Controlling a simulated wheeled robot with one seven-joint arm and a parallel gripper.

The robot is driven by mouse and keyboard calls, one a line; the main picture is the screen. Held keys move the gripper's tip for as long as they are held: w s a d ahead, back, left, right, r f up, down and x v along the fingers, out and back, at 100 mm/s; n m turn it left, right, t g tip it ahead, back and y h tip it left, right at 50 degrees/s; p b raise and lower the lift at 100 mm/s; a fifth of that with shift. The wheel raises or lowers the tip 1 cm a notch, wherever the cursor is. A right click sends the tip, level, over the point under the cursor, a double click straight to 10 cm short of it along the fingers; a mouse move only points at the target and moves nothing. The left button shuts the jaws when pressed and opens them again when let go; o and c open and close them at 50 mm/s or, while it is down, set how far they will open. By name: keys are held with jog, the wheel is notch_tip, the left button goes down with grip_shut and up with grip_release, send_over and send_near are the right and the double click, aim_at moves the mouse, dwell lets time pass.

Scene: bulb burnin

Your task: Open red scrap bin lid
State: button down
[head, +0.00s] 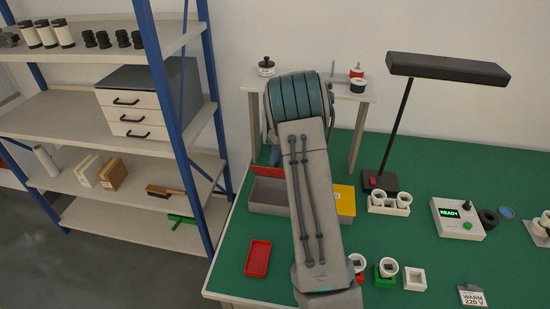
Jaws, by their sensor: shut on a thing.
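A grey bin (268,209) stands on the green bench, left of my arm. Its grey inside shows, and a red panel (268,172), which looks like its lid, stands raised along its back edge. My arm covers the right part of this bin. My gripper is not visible; my arm rises through the middle of the view and hides what is behind it. Whether anything of mine touches the red lid cannot be seen.
A yellow panel (345,200) shows just right of my arm. A red tray (258,258) lies in front of the bin. A small raised shelf (352,92) stands behind. Bulb holders, a black lamp (447,68) and a READY box (457,219) are at right; blue-posted shelving (166,85) is at left.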

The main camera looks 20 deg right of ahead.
jog(key=shift+d+f, duration=0.4)
jog(key=c, duration=1.4)
grip_release()
jog(key=shift+d, duration=0.1)
jog(key=shift+c, duration=0.2)
jog(key=shift+o, duration=0.7)
jog(key=shift+w+d+f, duration=0.1)
jog(key=shift+d+f, duration=0.05)
jog(key=shift+d, duration=0.1)
jog(key=shift+w+a, duration=0.15)
jog(key=shift+a, duration=0.2)
jog(key=shift+r, duration=0.2)
